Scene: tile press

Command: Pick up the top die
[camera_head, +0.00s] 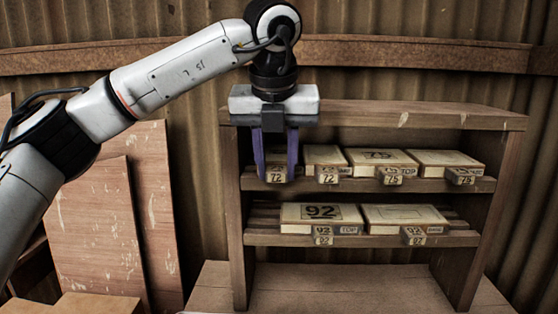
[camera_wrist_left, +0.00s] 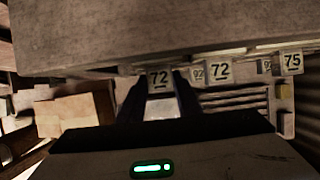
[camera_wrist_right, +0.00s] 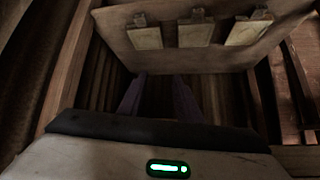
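Wooden dies with numbered front tags stand in the shelf. On the upper board, one die marked TOP (camera_head: 377,157) has a 75 tag. On the lower board, a 92 die (camera_head: 308,213) is also marked TOP. My left gripper (camera_head: 276,180) points down at the shelf's upper left, open. Its fingers straddle a 72 tag (camera_wrist_left: 159,79) with a small gap on each side. They partly hide the leftmost die. A second 72 tag (camera_wrist_left: 219,72) is just right of them. My right gripper (camera_wrist_right: 158,82) is open and empty; it is outside the head view.
The wooden shelf (camera_head: 375,113) has its top board close above the upper dies. Boards (camera_head: 95,225) lean against the corrugated wall at left.

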